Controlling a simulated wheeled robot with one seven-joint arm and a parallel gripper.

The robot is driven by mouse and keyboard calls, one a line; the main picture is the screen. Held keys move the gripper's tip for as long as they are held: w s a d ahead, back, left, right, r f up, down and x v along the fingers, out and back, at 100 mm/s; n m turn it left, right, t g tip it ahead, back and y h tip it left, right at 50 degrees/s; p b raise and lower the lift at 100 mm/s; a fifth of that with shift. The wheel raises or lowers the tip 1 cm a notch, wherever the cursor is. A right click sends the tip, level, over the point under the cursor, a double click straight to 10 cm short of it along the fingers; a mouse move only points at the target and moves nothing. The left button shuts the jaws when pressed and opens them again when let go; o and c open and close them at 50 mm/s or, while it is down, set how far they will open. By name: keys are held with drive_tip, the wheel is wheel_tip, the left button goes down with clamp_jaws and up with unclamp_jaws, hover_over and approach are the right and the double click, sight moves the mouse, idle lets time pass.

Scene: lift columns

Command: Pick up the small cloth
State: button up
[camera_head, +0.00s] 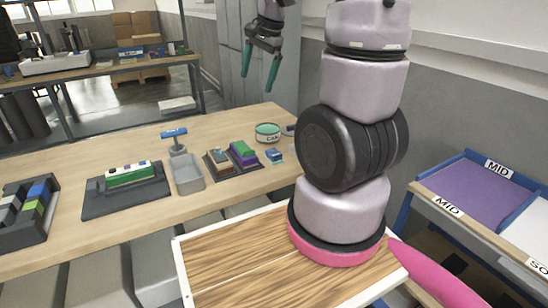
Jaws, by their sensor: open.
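I cannot make out the small cloth for certain. A small blue and pale folded-looking item (274,157) lies on the wooden workbench (110,230), just in front of a round green-lidded tin (267,132); it is too small to tell whether it is cloth. My gripper (260,67) hangs in the air at the upper middle, above and beyond the bench's far right corner. Its two teal fingers point down and are apart, with nothing between them. My arm hides part of the view right of the tin.
Along the bench are a black organizer (28,215), a dark mat (124,192) with a green block, a grey tray (187,174), and a dark tray (216,172) with coloured pieces. A purple-lined tray (480,190) sits on shelving at right. Bare bench lies in front.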

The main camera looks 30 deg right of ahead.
drive_tip(key=w+d+f+m+g+h, duration=0.1)
drive_tip(key=w+d+f+m, duration=0.2)
drive_tip(key=f, duration=0.6)
drive_tip(key=w+d+f+m+g+h, duration=0.15)
drive_tip(key=d+f, duration=0.25)
drive_tip(key=f, duration=0.4)
hover_over(274, 153)
drive_tip(key=shift+m+g+y, duration=0.25)
drive_tip(key=shift+m+y, duration=0.1)
drive_tip(key=shift+m, duration=0.1)
drive_tip(key=f, duration=0.5)
drive_tip(key=shift+w+d+f, duration=0.15)
drive_tip(key=shift+d+f, duration=0.15)
drive_tip(key=shift+a+f, duration=0.15)
drive_tip(key=shift+f, duration=1.3)
drive_tip(key=shift+a+f, duration=0.15)
drive_tip(key=shift+f, duration=1.3)
drive_tip(key=c, duration=1.2)
wheel_tip(274, 153, up, 10)
drive_tip(key=shift+r, duration=0.1)
drive_tip(key=o, duration=0.9)
drive_tip(key=shift+c, duration=0.2)
drive_tip(key=c, duration=0.6)
